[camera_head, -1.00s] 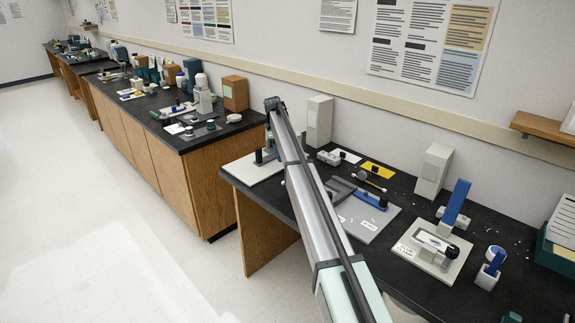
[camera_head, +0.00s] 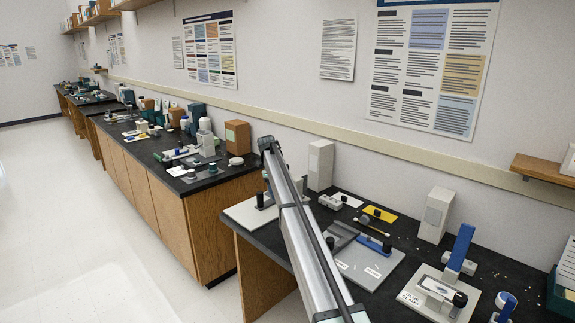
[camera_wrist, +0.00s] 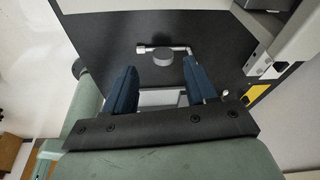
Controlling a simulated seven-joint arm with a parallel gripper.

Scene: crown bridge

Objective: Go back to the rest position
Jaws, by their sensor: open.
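My gripper (camera_wrist: 160,80) shows in the wrist view with its two blue fingers apart and nothing held between them. Beyond the fingertips, a grey round piece (camera_wrist: 163,59) and a bent metal rod (camera_wrist: 150,48) lie on or near the black bench top. A pale framed piece shows lower down between the fingers, partly hidden. In the head view my arm stretches over the left part of the near bench (camera_head: 372,209), and my gripper cannot be made out there.
On the near bench stand a grey board (camera_head: 372,272), a blue-handled glue clamp (camera_head: 461,247), a yellow card (camera_head: 380,214) and two pale boxes (camera_head: 320,165) (camera_head: 436,214). A wooden cabinet bench (camera_head: 215,215) is at left. The floor (camera_head: 70,220) beside it is clear.

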